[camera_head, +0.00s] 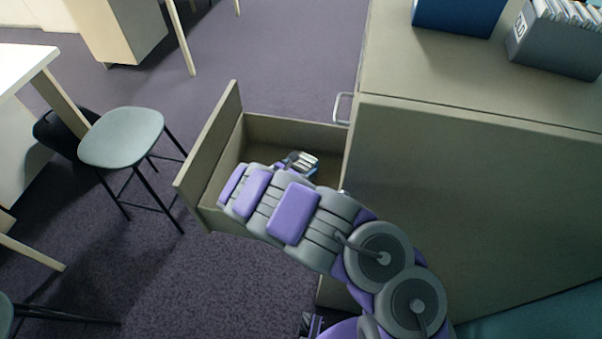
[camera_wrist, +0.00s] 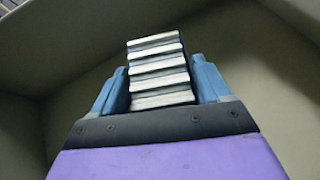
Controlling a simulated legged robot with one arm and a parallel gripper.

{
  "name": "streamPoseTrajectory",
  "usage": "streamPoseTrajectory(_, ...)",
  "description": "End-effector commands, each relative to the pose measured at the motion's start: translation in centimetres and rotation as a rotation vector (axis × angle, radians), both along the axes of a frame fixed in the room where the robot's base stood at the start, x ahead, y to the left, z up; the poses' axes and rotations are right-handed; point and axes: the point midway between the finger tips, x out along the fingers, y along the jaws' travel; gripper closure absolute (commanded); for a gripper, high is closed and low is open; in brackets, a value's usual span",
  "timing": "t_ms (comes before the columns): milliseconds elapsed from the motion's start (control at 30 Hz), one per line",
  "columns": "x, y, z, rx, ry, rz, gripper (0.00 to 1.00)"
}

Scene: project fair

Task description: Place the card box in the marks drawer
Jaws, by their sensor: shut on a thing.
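The card box (camera_wrist: 158,72), a dark holder with a stack of white cards, is between the two blue fingers of my gripper (camera_wrist: 160,85) in the wrist view. My gripper is shut on it. In the head view the card box (camera_head: 303,160) shows at the end of my arm, inside the outline of the open drawer (camera_head: 290,130). The drawer is a beige pull-out of the cabinet (camera_head: 470,180). My arm hides part of the drawer's inside and near wall. I cannot tell whether the card box touches the drawer's floor.
A blue box (camera_head: 458,14) and a grey file box (camera_head: 556,40) with papers stand on the cabinet top. A metal handle (camera_head: 342,108) sticks out beside the drawer. A stool (camera_head: 122,137) stands to the left on the carpet, with open floor between.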

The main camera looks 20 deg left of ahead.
Motion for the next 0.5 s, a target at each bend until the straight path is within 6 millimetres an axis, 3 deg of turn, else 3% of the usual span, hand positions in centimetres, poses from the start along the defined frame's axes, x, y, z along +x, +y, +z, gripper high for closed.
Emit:
streamPoseTrajectory(100, 0.0, 0.2, -2.0, -0.002, 0.001, -0.001, 0.80)
streamPoseTrajectory(333, 0.0, 0.1, -2.0, -0.001, 0.000, 0.000, 0.80)
streamPoseTrajectory(367, 0.0, 0.1, -2.0, 0.000, 0.000, 0.000, 0.21)
streamPoseTrajectory(500, 0.0, -0.1, -1.9, 0.002, 0.000, -0.001, 0.07)
